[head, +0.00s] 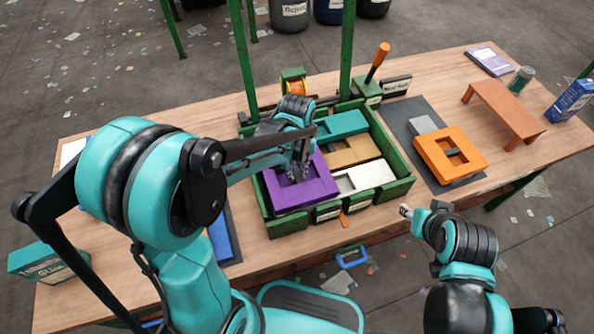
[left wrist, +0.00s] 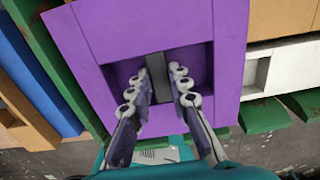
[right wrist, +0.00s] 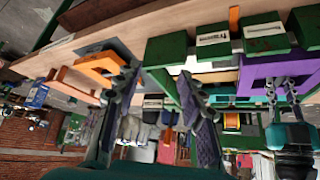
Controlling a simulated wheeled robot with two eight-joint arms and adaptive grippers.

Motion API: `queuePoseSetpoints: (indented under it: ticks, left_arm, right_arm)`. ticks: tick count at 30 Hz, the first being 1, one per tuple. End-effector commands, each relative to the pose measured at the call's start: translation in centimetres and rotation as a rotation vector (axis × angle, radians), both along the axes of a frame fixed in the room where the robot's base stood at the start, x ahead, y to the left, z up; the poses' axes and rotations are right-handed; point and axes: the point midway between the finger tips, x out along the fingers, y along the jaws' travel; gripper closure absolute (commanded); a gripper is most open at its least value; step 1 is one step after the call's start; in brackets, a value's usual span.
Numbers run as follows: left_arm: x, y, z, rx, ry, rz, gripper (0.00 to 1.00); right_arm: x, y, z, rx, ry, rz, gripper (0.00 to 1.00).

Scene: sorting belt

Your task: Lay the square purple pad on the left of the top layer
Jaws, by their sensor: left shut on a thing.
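The square purple pad (head: 283,197) is at the left front of the green crate (head: 267,225), roughly level. My left gripper (head: 298,172) points down into its square recess. In the left wrist view the fingers (left wrist: 160,78) are shut on the grey bar (left wrist: 157,68) across the recess of the purple pad (left wrist: 225,45). I cannot tell whether the pad rests on what is below or hangs slightly above. To its right in the crate lie a teal piece (head: 342,125), a tan piece (head: 366,153) and a white piece (head: 378,175). My right gripper (right wrist: 158,88) is open and empty.
An orange pad (head: 465,165) lies on a dark mat (head: 400,112) right of the crate. An orange stand (head: 505,103), a can (head: 521,79) and a blue box (head: 570,101) are farther right. Green posts (head: 347,50) rise behind the crate. A blue pad (head: 219,233) lies left.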

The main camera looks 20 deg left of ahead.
Motion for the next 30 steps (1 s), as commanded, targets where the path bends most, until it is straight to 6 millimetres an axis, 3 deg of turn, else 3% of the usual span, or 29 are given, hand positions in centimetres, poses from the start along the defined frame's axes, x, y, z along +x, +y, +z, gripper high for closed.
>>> queuePoseSetpoints:
  ticks: [8, 9, 12, 23, 30]
  left_arm:
    - [0.0, 0.0, -1.3, 0.0, 0.0, 0.0, 1.0]
    - [0.0, 0.0, -1.3, 0.0, 0.0, 0.0, 0.79]
    - [0.0, 0.0, -1.2, 0.0, 0.0, 0.0, 0.58]
    - [0.0, 0.0, -0.7, 0.0, 0.0, 0.0, 0.58]
    - [0.0, 0.0, 3.3, 0.0, 0.0, 0.0, 0.58]
  right_arm:
    - [0.0, 0.0, -1.1, 0.0, 0.0, 0.0, 0.6]
    - [0.0, 0.0, -1.1, 0.0, 0.0, 0.0, 0.6]
    - [0.0, 0.0, -0.9, 0.0, 0.0, 0.0, 0.6]
    - [0.0, 0.0, -0.9, 0.0, 0.0, 0.0, 0.6]
    - [0.0, 0.0, -0.9, 0.0, 0.0, 0.0, 0.6]
